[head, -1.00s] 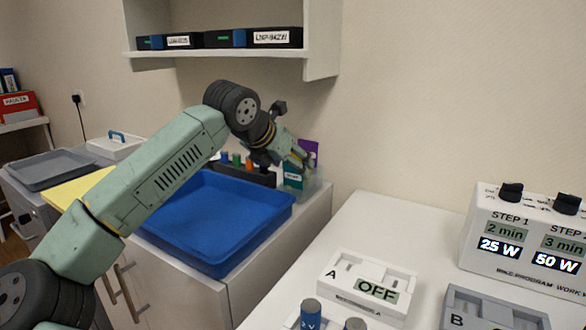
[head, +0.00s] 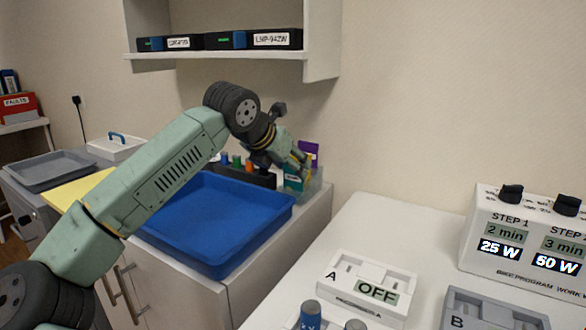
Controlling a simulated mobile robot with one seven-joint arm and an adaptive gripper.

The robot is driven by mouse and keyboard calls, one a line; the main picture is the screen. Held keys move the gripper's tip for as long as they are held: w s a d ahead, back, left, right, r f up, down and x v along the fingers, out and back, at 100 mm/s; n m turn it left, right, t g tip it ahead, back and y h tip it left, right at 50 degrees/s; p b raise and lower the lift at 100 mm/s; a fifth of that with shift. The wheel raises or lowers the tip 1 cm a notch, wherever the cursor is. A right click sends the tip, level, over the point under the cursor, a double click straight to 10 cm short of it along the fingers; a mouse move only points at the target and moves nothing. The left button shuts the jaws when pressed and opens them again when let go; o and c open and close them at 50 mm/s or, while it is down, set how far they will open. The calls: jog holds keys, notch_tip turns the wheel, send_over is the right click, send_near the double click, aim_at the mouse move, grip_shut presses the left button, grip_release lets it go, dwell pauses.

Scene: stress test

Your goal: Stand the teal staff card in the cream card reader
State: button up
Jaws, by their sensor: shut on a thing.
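My gripper (head: 301,164) is at the end of my arm, over the right back corner of the low cabinet. It is shut on the teal card (head: 292,182), whose label side shows just below the fingers. The card is at a clear holder (head: 315,188); I cannot tell how far inside it the card is. A purple card (head: 309,148) stands just behind the fingers. I cannot make out a cream card reader for certain in this view.
A blue tray (head: 215,256) lies on the cabinet left of the holder. A dark rack (head: 258,177) with coloured pieces stands behind it. On the right, a white table holds an off-white unit A (head: 345,265), a grey unit B (head: 490,312) and a control box (head: 525,262). A shelf (head: 230,54) hangs above.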

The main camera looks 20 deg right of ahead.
notch_tip(320, 180, up, 5)
jog(key=p, duration=0.3)
dwell(0.4)
